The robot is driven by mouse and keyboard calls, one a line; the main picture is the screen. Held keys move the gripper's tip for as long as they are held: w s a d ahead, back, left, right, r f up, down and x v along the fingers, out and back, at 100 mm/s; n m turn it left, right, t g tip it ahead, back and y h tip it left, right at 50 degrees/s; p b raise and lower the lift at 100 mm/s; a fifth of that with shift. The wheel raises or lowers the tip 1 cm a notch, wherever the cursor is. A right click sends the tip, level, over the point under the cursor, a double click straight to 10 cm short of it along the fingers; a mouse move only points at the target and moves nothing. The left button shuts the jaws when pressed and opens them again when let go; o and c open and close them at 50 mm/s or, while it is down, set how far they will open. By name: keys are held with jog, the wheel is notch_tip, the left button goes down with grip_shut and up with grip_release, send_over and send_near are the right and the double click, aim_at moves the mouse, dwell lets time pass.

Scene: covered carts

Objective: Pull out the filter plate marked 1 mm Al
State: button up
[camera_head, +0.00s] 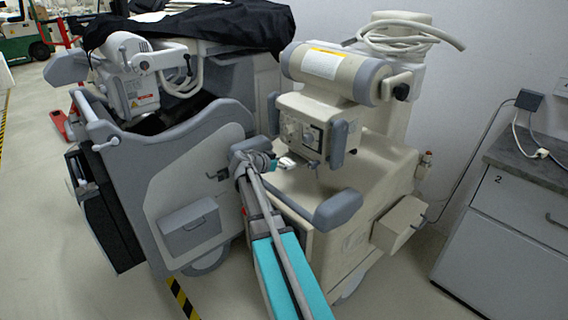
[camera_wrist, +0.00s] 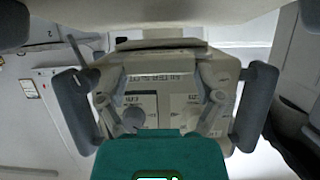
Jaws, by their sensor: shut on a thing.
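The collimator (camera_head: 305,128) is a beige box with dials, hanging below the cream tube head on the right-hand cart. In the wrist view its front (camera_wrist: 165,95) appears upside down, with dials, small labels and a dark handle on each side. My gripper (camera_head: 283,163) is just below and left of the collimator in the head view, shut on a small pale plate (camera_head: 289,163). The plate's marking is not readable.
A grey cart (camera_head: 185,165) partly under a black cover (camera_head: 200,25) stands close on the left. The right cart's grey front bumper (camera_head: 338,209) is near my arm. A grey cabinet (camera_head: 510,220) stands at the right, with bare floor before it.

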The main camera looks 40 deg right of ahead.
jog(key=shift+s+a, duration=0.15)
jog(key=shift+a, duration=1.65)
jog(key=shift+s+a, duration=0.15)
jog(key=shift+a, duration=1.6)
jog(key=shift+r, duration=0.1)
